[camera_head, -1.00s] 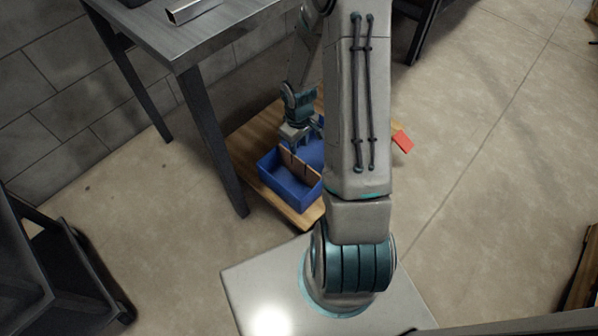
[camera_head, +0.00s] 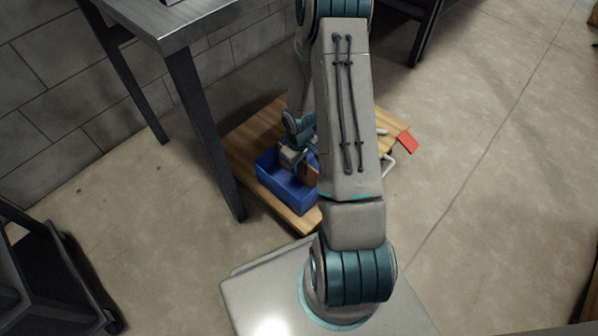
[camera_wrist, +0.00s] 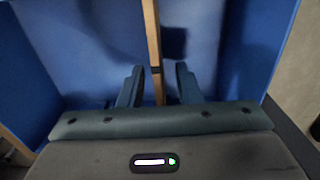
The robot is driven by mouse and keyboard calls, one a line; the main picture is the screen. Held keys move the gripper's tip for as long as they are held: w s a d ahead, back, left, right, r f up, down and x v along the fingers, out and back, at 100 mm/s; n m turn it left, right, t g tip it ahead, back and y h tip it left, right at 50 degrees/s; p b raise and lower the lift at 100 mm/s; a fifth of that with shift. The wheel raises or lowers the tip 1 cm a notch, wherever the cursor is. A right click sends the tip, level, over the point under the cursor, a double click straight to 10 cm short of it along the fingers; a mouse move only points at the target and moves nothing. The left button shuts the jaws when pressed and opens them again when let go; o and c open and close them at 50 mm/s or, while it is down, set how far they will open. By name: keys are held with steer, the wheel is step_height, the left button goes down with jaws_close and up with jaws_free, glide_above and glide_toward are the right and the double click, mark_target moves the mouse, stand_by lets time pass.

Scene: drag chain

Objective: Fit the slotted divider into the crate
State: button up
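The blue crate (camera_head: 290,194) sits on a wooden board, partly behind my arm in the head view. In the wrist view its blue inside (camera_wrist: 80,45) fills most of the picture. The brown slotted divider (camera_head: 312,177) shows only in part in the head view. In the wrist view the divider (camera_wrist: 152,35) is seen edge-on inside the crate, with blue on both sides. My gripper (camera_head: 291,163) is down at the crate; in the wrist view my gripper (camera_wrist: 159,75) has its fingers apart, astride the divider with gaps showing. How deep the divider sits cannot be told.
The wooden board (camera_head: 244,143) lies low on a cart with a pale handle (camera_head: 389,166). A red piece (camera_head: 408,141) is at its right. A grey metal table (camera_head: 200,22) has a leg close left of the board. Open floor lies to the right.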

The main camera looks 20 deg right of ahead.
steer(key=shift+f, duration=0.2)
jaws_close()
steer(key=shift+r, duration=0.1)
step_height(320, 180, up, 18)
steer(key=p, duration=0.8)
